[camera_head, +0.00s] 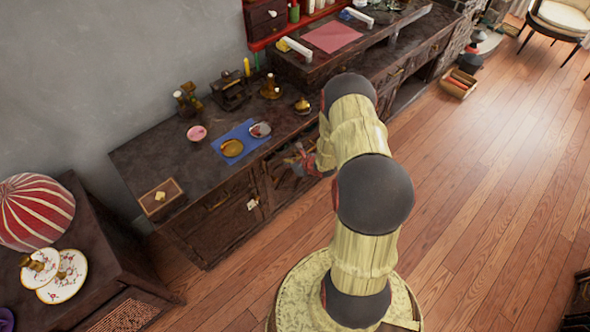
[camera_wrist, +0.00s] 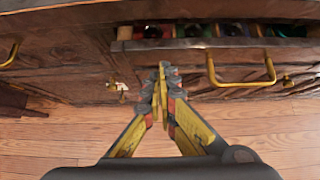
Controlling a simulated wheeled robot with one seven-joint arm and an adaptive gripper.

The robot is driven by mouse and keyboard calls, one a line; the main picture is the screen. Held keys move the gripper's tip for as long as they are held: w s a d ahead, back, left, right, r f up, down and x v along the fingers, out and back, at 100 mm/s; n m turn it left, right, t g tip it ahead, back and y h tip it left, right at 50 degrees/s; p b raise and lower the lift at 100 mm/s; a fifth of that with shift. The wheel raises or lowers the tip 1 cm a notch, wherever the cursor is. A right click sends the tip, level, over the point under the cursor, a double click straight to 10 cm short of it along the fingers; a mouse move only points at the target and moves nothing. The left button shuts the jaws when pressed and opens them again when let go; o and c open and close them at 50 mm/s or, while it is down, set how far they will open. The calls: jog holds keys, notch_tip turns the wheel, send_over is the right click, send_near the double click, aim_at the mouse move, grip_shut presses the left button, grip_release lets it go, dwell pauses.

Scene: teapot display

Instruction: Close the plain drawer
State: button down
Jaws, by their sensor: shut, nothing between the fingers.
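An open drawer with a dark wooden front (camera_wrist: 205,66) and a brass bar handle (camera_wrist: 241,82) shows in the wrist view. Several small things lie inside it along its top edge. My gripper (camera_wrist: 165,72) is shut and empty, its tips low at the left end of this drawer front, left of the handle. I cannot tell whether the tips touch the wood. In the head view my gripper (camera_head: 306,162) is at the cabinet front, and my arm hides much of the drawer.
The dark cabinet (camera_head: 150,150) stands along the wall, with a blue mat (camera_head: 229,142), dishes and a wooden tray (camera_head: 160,212) on top. Another brass handle (camera_wrist: 9,54) is at left in the wrist view.

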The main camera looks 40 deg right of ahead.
jog(key=shift+w+a, duration=0.1)
jog(key=shift+w, duration=0.65)
